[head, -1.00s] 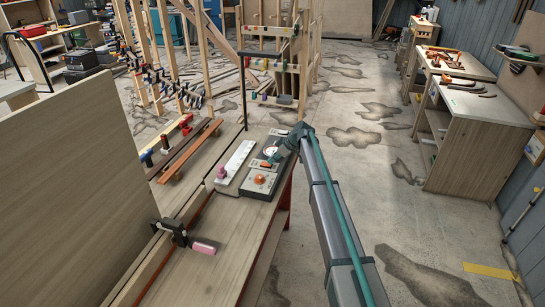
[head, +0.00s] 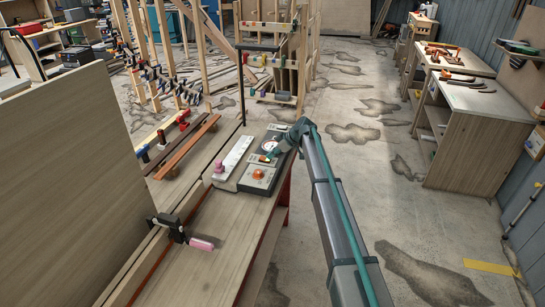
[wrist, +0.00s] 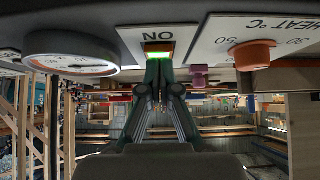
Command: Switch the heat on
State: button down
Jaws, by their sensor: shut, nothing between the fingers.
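The heat control panel lies on the workbench. It has a round gauge (head: 269,146), an orange knob (head: 258,173) and a small switch (head: 263,158) between them. In the wrist view the picture is upside down.
A pale plate with a pink knob (head: 219,168) lies left of the panel. A clamp with a pink handle (head: 202,244) sits nearer on the bench. A large wooden board (head: 70,170) stands at the left. The floor right of the bench is open.

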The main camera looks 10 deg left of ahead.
jog(key=shift+r, duration=0.5)
jog(key=shift+r, duration=0.15)
jog(key=shift+d+r, duration=0.1)
jog(key=shift+r, duration=0.2)
notch_tip(320, 180, up, 2)
jog(key=shift+d+r+b, duration=0.15)
jog(key=shift+r+b, duration=0.05)
jog(key=shift+b, duration=0.1)
jog(key=d+f+b+v, duration=0.1)
jog(key=b+v, duration=0.2)
jog(key=v, duration=0.7)
jog(key=shift+s+d+r+b, duration=0.15)
jog(key=shift+d+r+b, duration=0.05)
jog(key=shift+b, duration=0.2)
jog(key=shift+m, duration=0.3)
